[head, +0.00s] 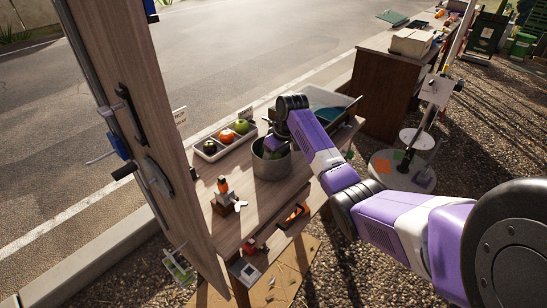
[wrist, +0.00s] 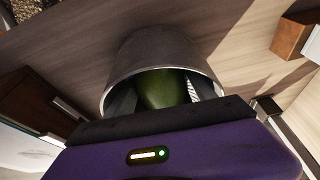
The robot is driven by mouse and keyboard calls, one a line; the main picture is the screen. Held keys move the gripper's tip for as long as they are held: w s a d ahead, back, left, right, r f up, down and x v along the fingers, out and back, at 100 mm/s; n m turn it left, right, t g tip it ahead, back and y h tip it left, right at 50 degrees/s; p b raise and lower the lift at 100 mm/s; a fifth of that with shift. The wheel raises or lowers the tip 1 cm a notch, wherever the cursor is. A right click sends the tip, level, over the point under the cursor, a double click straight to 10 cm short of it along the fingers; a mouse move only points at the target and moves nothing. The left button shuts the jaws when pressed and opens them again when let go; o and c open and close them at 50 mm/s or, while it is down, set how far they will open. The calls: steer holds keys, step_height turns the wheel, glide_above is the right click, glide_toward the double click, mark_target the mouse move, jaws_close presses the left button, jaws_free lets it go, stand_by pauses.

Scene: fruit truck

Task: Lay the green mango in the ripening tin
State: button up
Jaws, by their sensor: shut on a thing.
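The ripening tin (head: 271,170) is a grey round metal tin standing on the wooden counter in the head view. My gripper (head: 275,148) points down into the tin's mouth. In the wrist view my gripper (wrist: 160,95) is shut on the green mango (wrist: 163,88), with a finger on each side. The mango is within the tin's rim in that view. Its lower part is hidden, so I cannot tell whether it touches the bottom.
A white divided tray (head: 224,139) with a dark, an orange and a green fruit stands behind the tin. A blue-lined bin (head: 328,108) is to the right. An orange-topped tool (head: 224,190) stands front left. A wooden panel (head: 130,110) rises at the left.

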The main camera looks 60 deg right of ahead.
steer(key=shift+f, duration=0.65)
stand_by(1.0)
steer(key=o, duration=1.1)
steer(key=shift+c, duration=0.2)
steer(key=shift+f, duration=0.1)
step_height(320, 180, up, 13)
steer(key=p, duration=1.1)
steer(key=shift+p, duration=0.3)
steer(key=shift+r, duration=1.35)
